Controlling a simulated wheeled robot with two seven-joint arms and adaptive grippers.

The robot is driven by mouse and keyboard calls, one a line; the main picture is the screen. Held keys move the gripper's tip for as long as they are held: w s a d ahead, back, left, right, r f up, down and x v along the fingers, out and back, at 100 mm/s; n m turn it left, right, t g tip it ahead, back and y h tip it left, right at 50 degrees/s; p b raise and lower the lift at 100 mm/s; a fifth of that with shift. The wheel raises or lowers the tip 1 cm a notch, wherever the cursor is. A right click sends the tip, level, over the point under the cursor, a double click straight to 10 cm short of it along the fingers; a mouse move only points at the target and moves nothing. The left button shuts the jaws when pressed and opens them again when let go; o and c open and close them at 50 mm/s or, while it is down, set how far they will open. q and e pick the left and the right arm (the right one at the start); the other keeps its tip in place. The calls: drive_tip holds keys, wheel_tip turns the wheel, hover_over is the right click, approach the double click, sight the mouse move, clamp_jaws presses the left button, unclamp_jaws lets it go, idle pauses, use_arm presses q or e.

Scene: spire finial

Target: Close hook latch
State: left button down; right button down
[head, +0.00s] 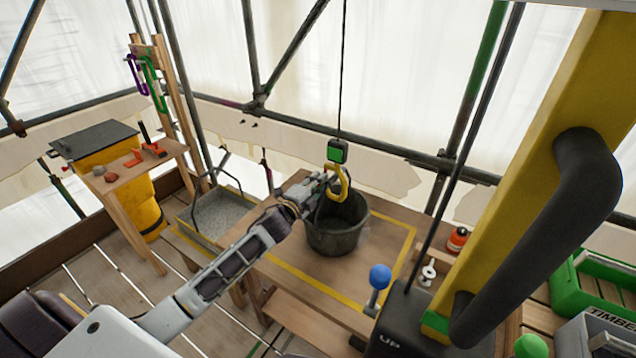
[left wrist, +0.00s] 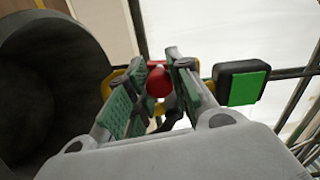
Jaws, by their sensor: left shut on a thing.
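The yellow hook (head: 337,182) hangs on a cable under a black block with a green face (head: 338,151), just above a dark bucket (head: 336,236) on the wooden table. My left gripper (head: 322,186) reaches the hook from the left. In the left wrist view, the red latch (left wrist: 158,82) sits between the green-padded fingers of my left gripper (left wrist: 160,88), shut on it. Parts of the yellow hook (left wrist: 112,84) show behind the fingers, and the green-faced block (left wrist: 242,86) is at right. The fingers hide much of the hook, so I cannot tell whether its mouth is closed. My right gripper is out of view.
A yellow post (head: 560,110) with a black handle stands close at right. A blue-knobbed lever (head: 379,277) is beside the table (head: 290,275). A grey tray (head: 218,213) lies left of the table. A green crate (head: 590,290) is at far right.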

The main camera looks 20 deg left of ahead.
use_arm(q)
drive_tip(key=c, duration=1.3)
unclamp_jaws()
drive_tip(key=shift+o, duration=0.2)
drive_tip(key=shift+s, duration=0.15)
drive_tip(key=s+a, duration=0.1)
drive_tip(key=s, duration=1)
drive_tip(key=shift+s+a, duration=0.3)
drive_tip(key=shift+a, duration=0.05)
